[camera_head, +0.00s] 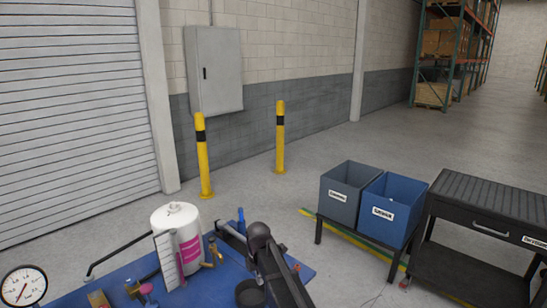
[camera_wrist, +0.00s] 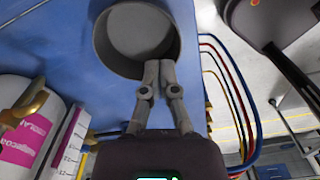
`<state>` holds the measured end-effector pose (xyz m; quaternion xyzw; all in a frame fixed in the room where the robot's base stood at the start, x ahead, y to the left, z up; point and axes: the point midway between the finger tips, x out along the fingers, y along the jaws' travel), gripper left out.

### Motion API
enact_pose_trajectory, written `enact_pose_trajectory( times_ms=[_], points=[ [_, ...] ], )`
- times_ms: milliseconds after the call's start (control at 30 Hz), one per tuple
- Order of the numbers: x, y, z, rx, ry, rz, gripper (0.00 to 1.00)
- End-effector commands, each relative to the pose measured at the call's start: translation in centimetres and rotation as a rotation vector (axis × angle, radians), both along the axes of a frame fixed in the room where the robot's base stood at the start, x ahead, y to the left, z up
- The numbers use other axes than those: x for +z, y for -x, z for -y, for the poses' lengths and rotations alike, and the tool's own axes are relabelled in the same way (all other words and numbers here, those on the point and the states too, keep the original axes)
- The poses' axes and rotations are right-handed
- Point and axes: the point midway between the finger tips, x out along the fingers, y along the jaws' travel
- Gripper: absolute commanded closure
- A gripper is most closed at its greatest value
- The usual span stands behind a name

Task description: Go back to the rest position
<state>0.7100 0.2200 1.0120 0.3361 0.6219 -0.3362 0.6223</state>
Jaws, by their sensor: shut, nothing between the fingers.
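My gripper (camera_wrist: 160,68) shows in the wrist view with its two grey fingers together and nothing between them. The fingertips appear over the near rim of a dark round cup (camera_wrist: 137,32); I cannot tell whether they touch it. The cup also shows in the head view (camera_head: 248,294), at the bottom, on the blue work surface (camera_head: 205,291). My dark arm stands just right of the cup there, and the fingers cannot be made out in that view.
A white cylinder with a magenta label (camera_head: 176,222) and a pressure gauge (camera_head: 23,286) stand at left. A grey bin (camera_head: 345,196) and a blue bin (camera_head: 388,212) sit on a stand at right, beside a black cart (camera_head: 485,215). Two yellow posts stand behind; floor between is clear.

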Motion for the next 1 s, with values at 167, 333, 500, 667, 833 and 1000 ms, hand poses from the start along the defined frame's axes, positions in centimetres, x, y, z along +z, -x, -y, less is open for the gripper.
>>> enact_pose_trajectory(
  times_ms=[167,333,500,667,833,1000],
  points=[
    [0.0,2.2,3.8,-0.272,0.000,0.000,1.00],
    [0.0,4.1,7.2,-0.554,0.000,0.000,1.00],
    [0.0,6.2,10.4,-0.838,0.000,-0.001,1.00],
    [0.0,8.3,13.2,-1.104,0.001,0.000,1.00],
    [0.0,10.7,15.9,-1.387,0.001,0.000,1.00],
    [0.0,13.3,18.4,-1.669,0.001,0.000,1.00]
  ],
)
